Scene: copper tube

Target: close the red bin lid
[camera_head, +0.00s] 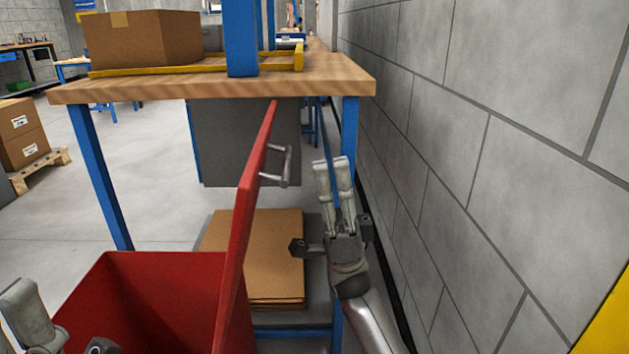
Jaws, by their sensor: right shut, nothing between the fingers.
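The red bin (165,285) stands at the lower left, and its inside shows. Its red lid (243,225) stands up on edge at the bin's right side, so the bin is open. A metal handle (284,165) sticks out from the lid's right face near the top. My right gripper (333,165) is shut and empty. It is to the right of the lid and handle, apart from both in the picture, with its fingers pointing up. My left gripper (25,310) is partly in view at the lower left corner, beside the bin; its fingertips are not clear enough to judge.
A wooden workbench (200,87) with blue legs stands ahead, with a cardboard box (145,38) on it. Flat cardboard (260,255) is stacked on its lower shelf. A grey block wall (500,130) runs close on the right. Open floor (50,205) lies to the left.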

